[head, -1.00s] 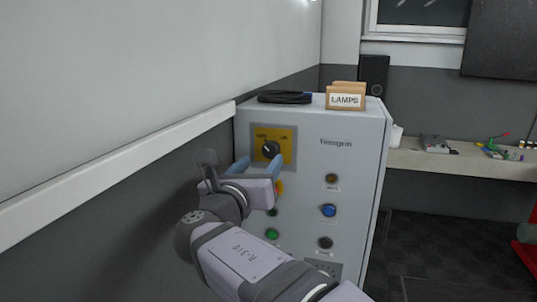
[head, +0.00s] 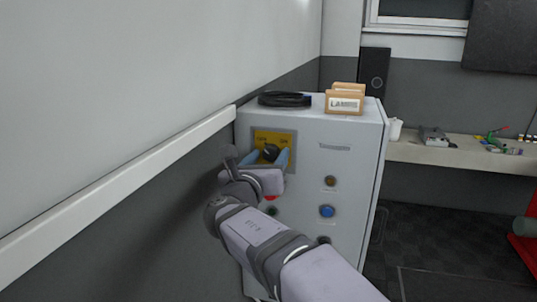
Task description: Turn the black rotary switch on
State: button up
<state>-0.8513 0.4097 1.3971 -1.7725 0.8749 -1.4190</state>
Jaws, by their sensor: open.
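The black rotary switch (head: 270,152) sits on a yellow plate (head: 288,138) at the upper left of the grey cabinet's front. Its knob looks turned at a slant; small labels on the plate are too blurred to read. My gripper (head: 268,157) is open, with its bluish fingers on either side of the knob, one left and one right. I cannot tell whether the fingers touch it. The gripper and wrist hide the lower part of the plate.
The grey cabinet (head: 350,150) also carries a blue button (head: 327,211) and a brown one (head: 330,181). A black coil (head: 285,99) and a lamps box (head: 345,103) lie on top. The wall (head: 120,200) runs close on the left. A bench (head: 450,153) stands behind at right.

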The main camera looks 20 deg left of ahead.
jog(key=c, duration=1)
jog(key=shift+c, duration=0.2)
jog(key=shift+b, duration=0.35)
jog(key=m+b, duration=0.3)
jog(key=b, duration=0.1)
jog(key=shift+f, duration=0.2)
jog(key=m+b, duration=0.4)
jog(key=m, duration=0.1)
jog(key=m+b, duration=0.4)
jog(key=m, duration=0.1)
jog(key=shift+r, duration=0.1)
jog(key=shift+r+m+b, duration=0.1)
jog(key=shift+m+b, duration=0.8)
jog(key=shift+m, duration=1.6)
